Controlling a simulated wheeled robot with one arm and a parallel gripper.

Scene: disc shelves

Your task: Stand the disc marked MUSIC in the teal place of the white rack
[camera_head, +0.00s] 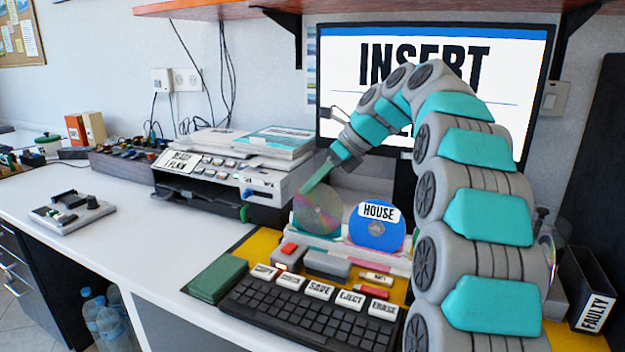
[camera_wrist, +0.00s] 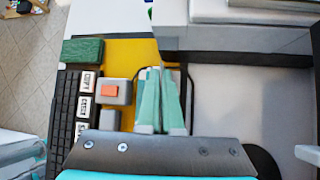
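A shiny, greenish rainbow disc (camera_head: 318,211) stands upright at the left of the white rack (camera_head: 392,264). No writing shows on its visible face, and I see no MUSIC label. A blue disc marked HOUSE (camera_head: 378,228) stands upright to its right in the rack. My gripper (camera_head: 306,190) has its teal fingers at the upper left edge of the shiny disc. In the wrist view the fingers (camera_wrist: 160,85) lie close together; whether they grip the disc or stand slightly apart is unclear. The teal place cannot be made out clearly.
A keyboard (camera_head: 310,312) and grey blocks, one with a red button (camera_head: 289,253), lie in front of the rack. A printer (camera_head: 222,170) stands to the left, a monitor (camera_head: 345,80) behind. A dark FAULTY bin (camera_head: 588,285) stands at right. The left counter has free room.

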